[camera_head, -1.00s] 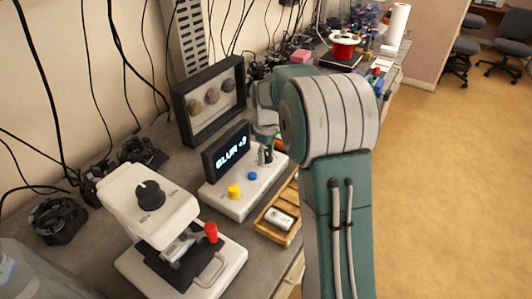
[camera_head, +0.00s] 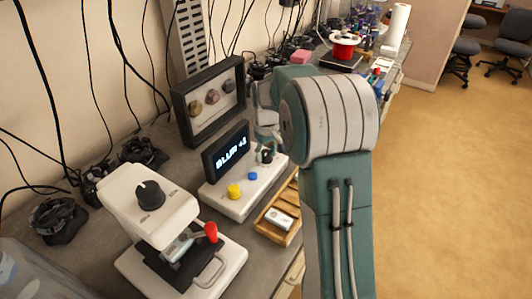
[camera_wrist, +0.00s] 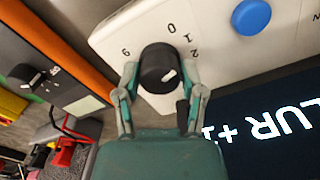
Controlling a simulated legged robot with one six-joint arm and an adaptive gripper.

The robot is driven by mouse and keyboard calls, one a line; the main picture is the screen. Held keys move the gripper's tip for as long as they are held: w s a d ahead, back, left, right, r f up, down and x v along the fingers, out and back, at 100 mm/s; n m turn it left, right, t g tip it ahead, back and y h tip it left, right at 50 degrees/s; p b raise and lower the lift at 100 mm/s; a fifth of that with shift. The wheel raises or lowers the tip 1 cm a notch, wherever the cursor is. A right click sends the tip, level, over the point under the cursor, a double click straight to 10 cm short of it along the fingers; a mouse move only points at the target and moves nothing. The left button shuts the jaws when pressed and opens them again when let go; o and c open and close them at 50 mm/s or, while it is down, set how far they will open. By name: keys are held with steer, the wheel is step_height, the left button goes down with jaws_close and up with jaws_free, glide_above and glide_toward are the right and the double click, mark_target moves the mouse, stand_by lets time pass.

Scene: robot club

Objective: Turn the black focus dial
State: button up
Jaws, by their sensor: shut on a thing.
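The black focus dial (camera_wrist: 158,66) sits on a white console (camera_head: 232,202), in a ring of printed numbers; 9, 0, 1 and 2 show. A white mark on the dial points toward the right side of the wrist view, near the 1 and 2. My gripper (camera_wrist: 160,78) is shut on the dial, one finger on each side. In the head view my gripper (camera_head: 266,153) is at the console's right end and mostly hides the dial. The console's dark screen (camera_head: 227,150) reads "BLUR +1"; it shows partly, upside down, in the wrist view (camera_wrist: 262,125).
A yellow button (camera_head: 234,191) and a blue button (camera_head: 252,176) are on the console. A white microscope-like device (camera_head: 150,205) with its own black knob and red-tipped lever stands at front left. A wooden tray (camera_head: 264,229) lies at front right. A framed display (camera_head: 208,100) stands behind.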

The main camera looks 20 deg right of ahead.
mark_target(266, 152)
steer(key=m, duration=0.6)
steer(key=shift+s+f+m, duration=0.15)
steer(key=shift+f+m, duration=0.15)
stand_by(0.4)
steer(key=o, duration=1.1)
steer(key=shift+o, duration=0.2)
steer(key=shift+r, duration=0.15)
steer(key=shift+r, duration=0.15)
steer(key=shift+w+r, duration=0.2)
steer(key=shift+r, duration=0.2)
step_height(266, 152, up, 11)
